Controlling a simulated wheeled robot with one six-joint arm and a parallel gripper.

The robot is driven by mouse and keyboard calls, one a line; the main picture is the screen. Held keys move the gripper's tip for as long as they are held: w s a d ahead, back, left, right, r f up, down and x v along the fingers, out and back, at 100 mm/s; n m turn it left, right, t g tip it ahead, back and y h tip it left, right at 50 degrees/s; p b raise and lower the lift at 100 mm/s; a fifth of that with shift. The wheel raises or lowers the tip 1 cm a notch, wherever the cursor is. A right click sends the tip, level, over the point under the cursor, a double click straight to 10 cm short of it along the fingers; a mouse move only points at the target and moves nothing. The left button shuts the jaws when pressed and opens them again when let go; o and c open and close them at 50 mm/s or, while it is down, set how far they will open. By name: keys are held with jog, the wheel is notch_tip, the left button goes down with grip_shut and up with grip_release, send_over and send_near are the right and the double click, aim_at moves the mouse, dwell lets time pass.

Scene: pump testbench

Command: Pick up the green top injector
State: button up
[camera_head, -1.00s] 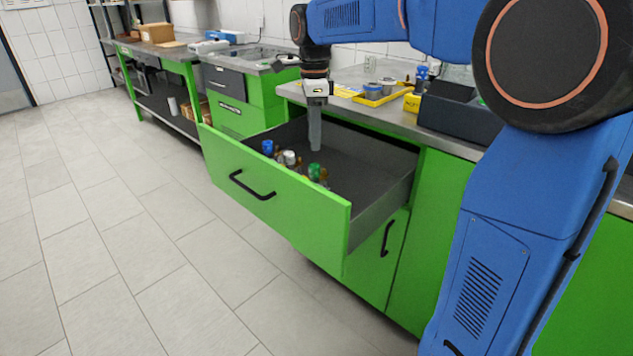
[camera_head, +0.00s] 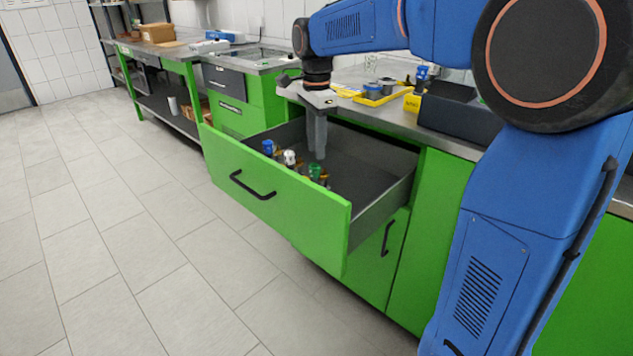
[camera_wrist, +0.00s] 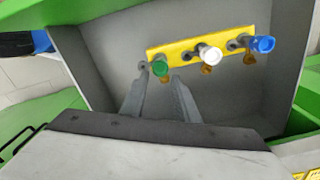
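The green top injector (camera_head: 315,172) stands in the open drawer, just behind the drawer front. In the wrist view the green top (camera_wrist: 160,68) is at the left end of a yellow holder (camera_wrist: 182,45), beside a white top injector (camera_wrist: 209,54) and a blue top injector (camera_wrist: 262,44). My gripper (camera_head: 317,155) points down into the drawer. In the wrist view my gripper (camera_wrist: 160,82) has its two fingers apart, with the green top showing between and just beyond their tips. I cannot tell whether the fingers touch it. The injector's lower body is mostly hidden.
The green drawer front (camera_head: 270,195) and its grey side walls (camera_head: 385,200) surround the injectors. The worktop (camera_head: 440,130) behind carries yellow trays (camera_head: 380,95) and a dark bin (camera_head: 460,112). The drawer's right part is empty.

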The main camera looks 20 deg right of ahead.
aim_at(316, 166)
jog(key=shift+f, duration=3.45)
grip_shut()
